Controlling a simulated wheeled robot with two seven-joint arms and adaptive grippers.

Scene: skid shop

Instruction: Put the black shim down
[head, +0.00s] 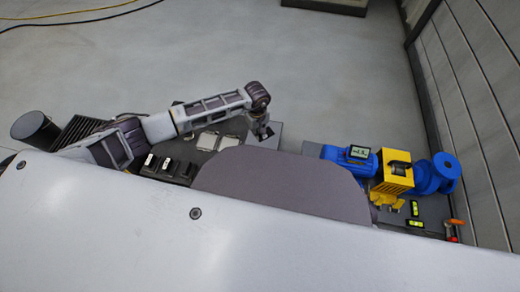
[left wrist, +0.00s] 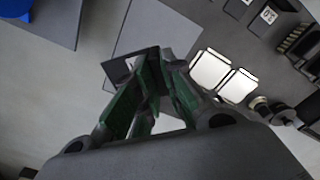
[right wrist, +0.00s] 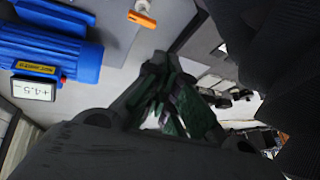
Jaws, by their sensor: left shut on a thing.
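The black shim (left wrist: 118,70) is a thin dark plate at the fingertips of my left gripper (left wrist: 153,72) in the left wrist view. The fingers with green pads are shut on it, and they hide part of it. In the head view my left gripper (head: 264,131) is over a light grey plate (head: 275,146) near the middle of the bench. Whether the shim touches the surface below I cannot tell. My right gripper (right wrist: 163,66) shows only in the right wrist view, where its fingertips meet with nothing visible between them.
Two whitish square pieces (head: 207,140) lie left of the left gripper, with dark labelled blocks (head: 168,166) farther left. A blue motor (head: 350,160), a yellow coupling guard (head: 398,172) and a blue pump (head: 437,174) stand to the right. An orange-handled tool (right wrist: 142,18) lies nearby.

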